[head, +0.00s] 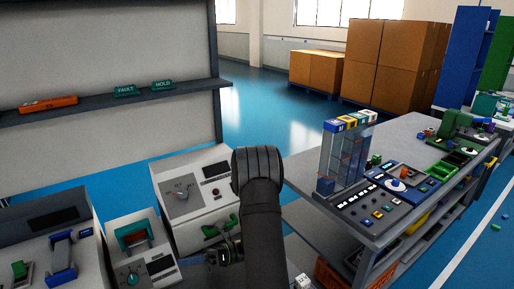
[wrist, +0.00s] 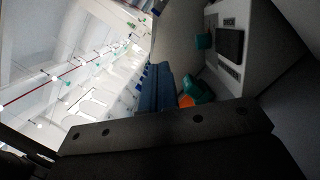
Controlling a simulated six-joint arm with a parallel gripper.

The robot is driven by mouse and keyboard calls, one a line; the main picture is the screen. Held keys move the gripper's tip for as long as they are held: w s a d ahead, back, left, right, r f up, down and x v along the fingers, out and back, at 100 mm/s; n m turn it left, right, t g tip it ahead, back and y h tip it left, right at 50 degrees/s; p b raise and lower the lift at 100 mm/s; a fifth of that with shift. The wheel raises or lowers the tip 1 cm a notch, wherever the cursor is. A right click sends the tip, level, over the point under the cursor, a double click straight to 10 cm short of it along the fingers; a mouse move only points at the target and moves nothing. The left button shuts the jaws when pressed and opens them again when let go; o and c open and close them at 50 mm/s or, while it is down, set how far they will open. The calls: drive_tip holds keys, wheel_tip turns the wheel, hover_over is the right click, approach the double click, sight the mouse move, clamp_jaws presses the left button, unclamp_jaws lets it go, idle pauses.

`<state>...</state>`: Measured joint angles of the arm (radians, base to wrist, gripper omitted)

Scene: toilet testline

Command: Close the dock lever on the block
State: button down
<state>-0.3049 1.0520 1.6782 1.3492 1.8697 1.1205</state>
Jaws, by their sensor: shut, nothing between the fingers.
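A white unit with a dock (head: 133,237) stands at lower left in the head view, with a teal arched part over an orange piece. The teal and orange parts (wrist: 193,92) also show in the wrist view, beside the shut fingers. Which part is the lever and which the block is hard to tell. My gripper (head: 218,256) is low, to the right of this unit, partly hidden by my arm. In the wrist view the blue fingers of my gripper (wrist: 157,68) lie together and hold nothing. Contact with the dock cannot be judged.
A unit with a dial and green handle (head: 220,227) stands behind my gripper. A unit with a blue lever (head: 62,258) stands at far left. A shelf (head: 110,100) is above. A workbench (head: 415,128) with several devices stands at right.

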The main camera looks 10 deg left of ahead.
sight(130, 231)
drive_tip(key=s+r+m+t+y, duration=0.4)
drive_tip(key=r+m+t, duration=0.2)
drive_tip(key=m+t, duration=0.55)
drive_tip(key=a+r+m, duration=0.1)
drive_tip(key=a, duration=0.2)
drive_tip(key=w+a+r+m, duration=0.1)
drive_tip(key=a, duration=0.3)
drive_tip(key=a+r+m, duration=0.1)
drive_tip(key=a, duration=0.3)
drive_tip(key=shift+w+m+h, duration=0.25)
drive_tip(key=shift+w+h, duration=0.05)
drive_tip(key=shift+w+a, duration=0.35)
drive_tip(key=shift+r, duration=0.15)
